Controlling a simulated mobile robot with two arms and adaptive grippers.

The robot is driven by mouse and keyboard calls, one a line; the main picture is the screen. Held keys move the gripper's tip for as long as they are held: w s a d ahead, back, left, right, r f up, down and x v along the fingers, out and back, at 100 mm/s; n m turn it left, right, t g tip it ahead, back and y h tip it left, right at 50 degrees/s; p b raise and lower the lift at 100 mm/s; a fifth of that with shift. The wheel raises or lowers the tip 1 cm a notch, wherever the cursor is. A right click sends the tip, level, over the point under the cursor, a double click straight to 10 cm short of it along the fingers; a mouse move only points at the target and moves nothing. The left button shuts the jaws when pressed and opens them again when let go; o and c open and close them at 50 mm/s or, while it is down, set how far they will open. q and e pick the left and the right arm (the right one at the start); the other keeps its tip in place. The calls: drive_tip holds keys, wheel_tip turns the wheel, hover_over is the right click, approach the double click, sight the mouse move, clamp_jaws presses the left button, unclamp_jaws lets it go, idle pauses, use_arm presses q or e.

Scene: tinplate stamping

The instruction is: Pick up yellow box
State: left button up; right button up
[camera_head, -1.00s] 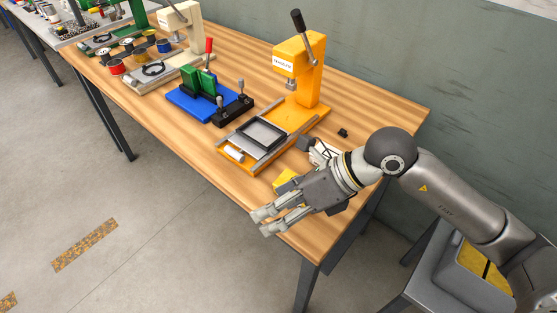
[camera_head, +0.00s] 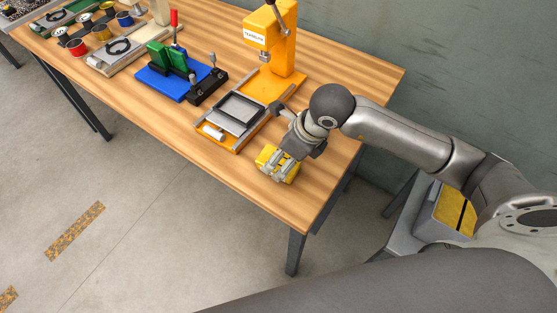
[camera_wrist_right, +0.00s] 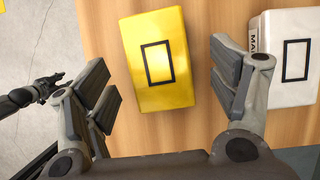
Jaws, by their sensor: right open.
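The yellow box (camera_head: 264,157) lies on the wooden table near its front right corner, partly hidden by my right gripper (camera_head: 279,171). In the right wrist view, the yellow box (camera_wrist_right: 158,60) shows its top with a black rectangle outline. It lies between the two spread fingers of the right gripper (camera_wrist_right: 165,80), with gaps on both sides. The gripper is open and reaches down over the box. A dark jointed shape, seemingly my left gripper (camera_wrist_right: 42,90), shows at the left of the right wrist view. The head view does not show the left gripper.
A white box (camera_wrist_right: 288,60) lies just right of the yellow box, close to the right finger. The orange press (camera_head: 284,55) with its tray stands behind the gripper. A blue fixture (camera_head: 170,82) is farther left. The table's front left stretch is clear.

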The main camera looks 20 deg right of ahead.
drive_tip(key=x, duration=0.3)
drive_tip(key=shift+a+f+p, duration=0.1)
drive_tip(key=shift+f+p, duration=0.05)
drive_tip(key=shift+p, duration=0.15)
drive_tip(key=shift+f+b, duration=0.25)
drive_tip(key=shift+b, duration=0.2)
idle(0.4)
drive_tip(key=c, duration=1.1)
